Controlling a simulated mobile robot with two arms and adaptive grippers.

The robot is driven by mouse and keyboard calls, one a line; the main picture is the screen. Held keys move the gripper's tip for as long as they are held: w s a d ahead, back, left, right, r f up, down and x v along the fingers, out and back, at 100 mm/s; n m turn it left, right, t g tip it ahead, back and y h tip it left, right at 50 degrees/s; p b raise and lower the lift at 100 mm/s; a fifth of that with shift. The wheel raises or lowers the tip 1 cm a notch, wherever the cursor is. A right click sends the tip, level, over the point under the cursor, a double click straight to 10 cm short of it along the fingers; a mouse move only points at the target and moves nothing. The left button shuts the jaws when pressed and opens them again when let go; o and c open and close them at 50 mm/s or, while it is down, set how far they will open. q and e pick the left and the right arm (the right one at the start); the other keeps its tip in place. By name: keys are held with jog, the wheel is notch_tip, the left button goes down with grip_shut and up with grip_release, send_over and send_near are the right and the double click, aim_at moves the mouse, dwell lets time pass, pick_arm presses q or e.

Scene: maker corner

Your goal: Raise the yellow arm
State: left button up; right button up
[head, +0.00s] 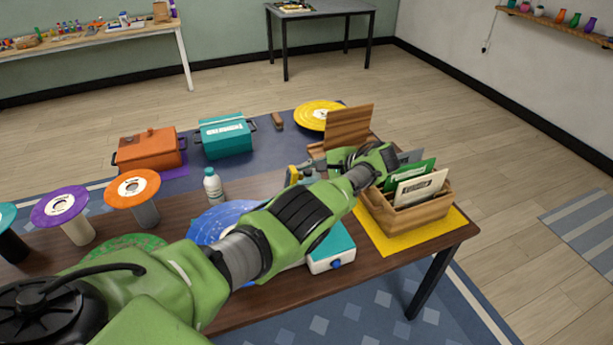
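A record player with a teal and white base (332,258) and a blue disc (215,222) stands on the brown table, largely covered by my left arm. A small yellow part (292,174), which looks like an end of the yellow arm, shows just beyond my forearm; the rest of it is hidden. My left gripper (340,158) is bent back at the wrist, right of the yellow part and in front of the open wooden box. My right gripper is out of view.
A wooden crate (422,215) with record sleeves stands on a yellow mat (385,243) at the right. A white bottle (213,187), an orange box (148,150) and a teal box (225,138) stand further back. Discs on stands are at the left.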

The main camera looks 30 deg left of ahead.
pick_arm(q)
jog(key=v, duration=1.2)
jog(key=shift+f, duration=0.1)
